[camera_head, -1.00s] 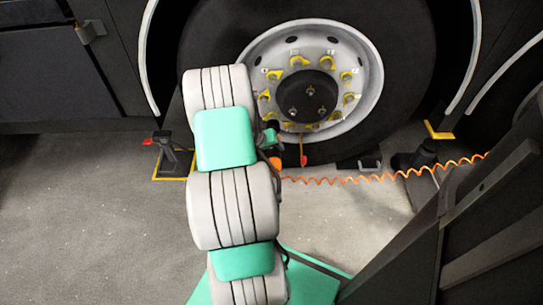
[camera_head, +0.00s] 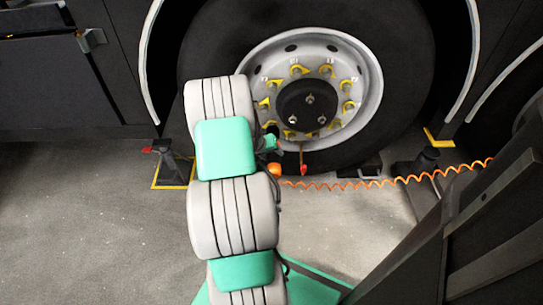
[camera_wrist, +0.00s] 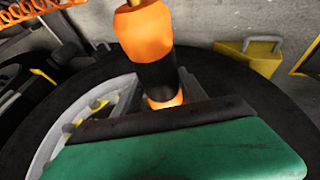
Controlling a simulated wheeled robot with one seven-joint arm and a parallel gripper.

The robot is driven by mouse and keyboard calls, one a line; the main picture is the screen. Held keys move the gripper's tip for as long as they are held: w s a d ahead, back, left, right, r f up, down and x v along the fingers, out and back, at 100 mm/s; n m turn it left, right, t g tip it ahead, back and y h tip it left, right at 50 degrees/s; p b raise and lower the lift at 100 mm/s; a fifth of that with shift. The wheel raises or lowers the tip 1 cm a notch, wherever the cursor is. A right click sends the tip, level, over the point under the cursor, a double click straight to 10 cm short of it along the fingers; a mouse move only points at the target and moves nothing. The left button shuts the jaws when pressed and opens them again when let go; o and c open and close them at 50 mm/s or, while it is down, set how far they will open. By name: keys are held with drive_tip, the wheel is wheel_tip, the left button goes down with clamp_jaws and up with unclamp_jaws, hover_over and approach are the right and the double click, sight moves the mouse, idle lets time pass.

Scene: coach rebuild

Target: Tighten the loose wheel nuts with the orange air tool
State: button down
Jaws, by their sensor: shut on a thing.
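The wheel (camera_head: 366,72) stands ahead, with a pale rim, a dark hub and a ring of nuts carrying yellow pointers (camera_head: 347,106). My own arm hides the rim's left side. Which nuts are loose cannot be told. My gripper (camera_head: 268,143) shows only partly beside the arm, at the wheel's lower left. It is shut on the orange air tool (camera_head: 274,169), seen below it. In the wrist view the orange and black tool (camera_wrist: 143,32) rises from behind my green and black gripper (camera_wrist: 165,103). Its socket end is hidden, so contact with a nut cannot be told.
A coiled orange hose (camera_head: 350,184) runs rightward along the floor from the tool. Dark stands are left (camera_head: 172,165) and right (camera_head: 425,158) of the wheel. A yellow block with a handle (camera_wrist: 247,60) shows in the wrist view. Dark beams fill the right foreground. The left floor is clear.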

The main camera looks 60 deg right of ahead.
sight(271, 161)
drive_tip(key=shift+w+d+r+b, duration=0.1)
drive_tip(key=shift+w+d+b, duration=0.3)
drive_tip(key=shift+d, duration=0.4)
drive_tip(key=shift+w+d+r+b, duration=0.1)
drive_tip(key=shift+w+d+b, duration=0.3)
drive_tip(key=shift+d, duration=0.4)
idle(0.5)
drive_tip(key=shift+w+d+r, duration=0.1)
drive_tip(key=shift+d+r, duration=0.05)
drive_tip(key=shift+d, duration=0.1)
idle(1.1)
drive_tip(key=shift+a, duration=0.1)
idle(0.9)
drive_tip(key=shift+a, duration=0.1)
drive_tip(key=shift+s+a+p, duration=0.4)
drive_tip(key=shift+a+p, duration=0.1)
drive_tip(key=shift+a, duration=0.25)
drive_tip(key=shift+s+a+p, duration=0.4)
drive_tip(key=shift+a+p, duration=0.1)
drive_tip(key=shift+a, duration=0.2)
drive_tip(key=shift+s+a+f+p, duration=0.1)
drive_tip(key=shift+s+a+p, duration=0.4)
drive_tip(key=shift+a, duration=0.45)
drive_tip(key=shift+s+a+f+p, duration=0.1)
drive_tip(key=shift+s+a+p, duration=0.3)
drive_tip(key=shift+a, duration=0.5)
drive_tip(key=shift+r, duration=0.1)
